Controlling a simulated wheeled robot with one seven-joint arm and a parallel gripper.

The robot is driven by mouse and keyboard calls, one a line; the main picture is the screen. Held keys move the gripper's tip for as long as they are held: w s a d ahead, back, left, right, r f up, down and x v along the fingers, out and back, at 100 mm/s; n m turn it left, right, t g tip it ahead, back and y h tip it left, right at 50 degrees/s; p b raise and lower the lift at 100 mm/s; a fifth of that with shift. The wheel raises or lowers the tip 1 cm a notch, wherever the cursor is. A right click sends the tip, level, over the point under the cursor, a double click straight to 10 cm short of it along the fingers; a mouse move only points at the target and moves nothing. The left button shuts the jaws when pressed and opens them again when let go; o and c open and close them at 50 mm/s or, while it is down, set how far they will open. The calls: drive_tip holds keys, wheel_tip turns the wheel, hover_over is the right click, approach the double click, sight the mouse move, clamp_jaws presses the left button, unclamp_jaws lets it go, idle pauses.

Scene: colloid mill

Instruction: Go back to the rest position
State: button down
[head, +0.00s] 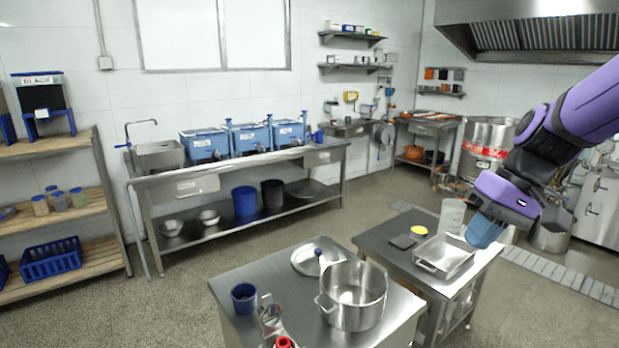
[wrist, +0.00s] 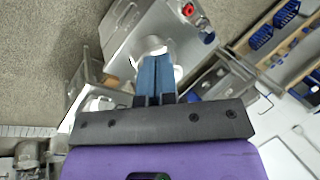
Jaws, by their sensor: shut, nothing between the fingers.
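My gripper (head: 484,232) is at the right in the head view, at the end of my purple arm. It hangs pointing down near the right end of the right steel table, and its blue fingers are together with nothing between them. In the wrist view the closed fingers of my gripper (wrist: 156,76) point toward the tables beyond. From these views I cannot tell how high the fingertips are above the table.
A steel pot (head: 353,296), a lid (head: 316,256) and a blue cup (head: 244,297) stand on the front table. A steel tray (head: 443,257) and a clear container (head: 452,214) are on the right table, close to my gripper. Floor (head: 330,222) is open behind.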

drive_tip(key=s+d+r+t+h, duration=0.1)
drive_tip(key=s+r+t+h, duration=0.1)
drive_tip(key=s, duration=0.5)
drive_tip(key=s+d+r+t+h, duration=0.2)
drive_tip(key=s+r+t, duration=0.1)
drive_tip(key=s, duration=0.4)
drive_tip(key=shift+r+m+h, duration=0.4)
drive_tip(key=shift+r, duration=0.25)
